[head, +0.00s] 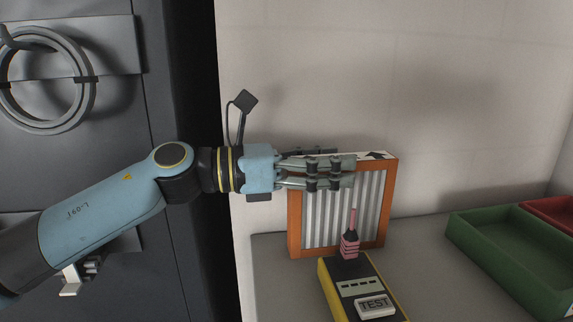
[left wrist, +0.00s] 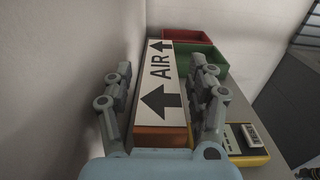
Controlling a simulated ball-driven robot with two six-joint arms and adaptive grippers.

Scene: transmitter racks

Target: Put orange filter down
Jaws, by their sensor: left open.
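The orange filter (head: 392,200) has an orange frame around grey-white pleats. It stands upright on the grey bench against the pale wall. Its top edge with the AIR label and arrows shows in the left wrist view (left wrist: 161,68). My left gripper (head: 352,170) is at the top of the filter in the head view, partly covering its upper edge. In the left wrist view its open fingers (left wrist: 160,88) lie on either side of the filter's top, with a gap visible on the left side. My right gripper is not in view.
A yellow and black tester (head: 360,290) with a pink-banded probe (head: 350,243) lies in front of the filter. A green bin (head: 510,249) and a red bin (head: 553,213) sit at the right. Grey bench (head: 425,262) is clear between tester and bins.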

